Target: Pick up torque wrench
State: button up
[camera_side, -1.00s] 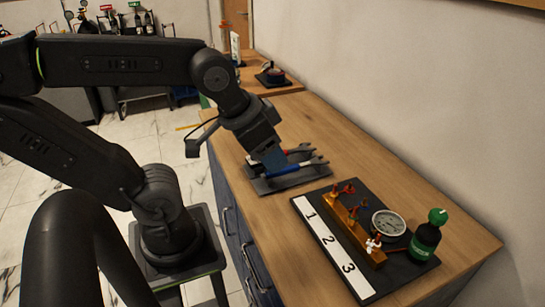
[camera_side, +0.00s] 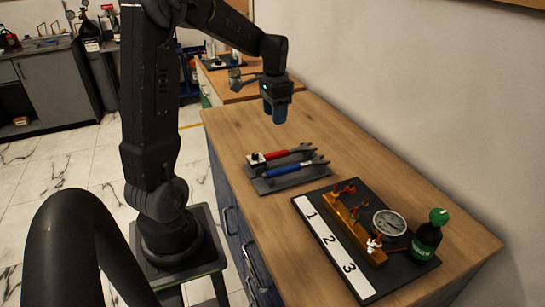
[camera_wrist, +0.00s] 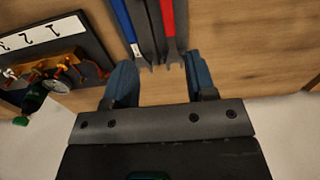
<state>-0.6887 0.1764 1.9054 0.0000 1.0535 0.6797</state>
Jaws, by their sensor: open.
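Two wrench-like tools lie side by side on a dark tray (camera_side: 305,179) on the wooden bench. One tool has a red handle (camera_side: 275,155), the other a blue handle (camera_side: 281,170); both have grey open-jaw ends pointing right. I cannot tell which is the torque wrench. In the wrist view the blue handle (camera_wrist: 122,18) and red handle (camera_wrist: 168,14) show at the top, with their jaw ends towards me. My gripper (camera_side: 275,110) has blue fingers pointing down, above the bench behind the tray. In the wrist view my gripper (camera_wrist: 161,80) is open and empty, its fingers apart.
A small black-and-white block (camera_side: 257,159) sits at the tray's left end. Nearer is a dark board with a numbered strip (camera_side: 328,240), a brass manifold (camera_side: 350,228), a round gauge (camera_side: 389,224) and a green-capped bottle (camera_side: 427,236). Bare bench (camera_side: 233,125) lies behind the tray.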

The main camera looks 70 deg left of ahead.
send_over(273, 154)
jog(key=f, duration=0.9)
jog(key=shift+d, duration=0.25)
jog(key=shift+a+f, duration=0.2)
jog(key=shift+f, duration=1.05)
jog(key=shift+a+f, duration=0.15)
jog(key=shift+f, duration=1.1)
grip_shut()
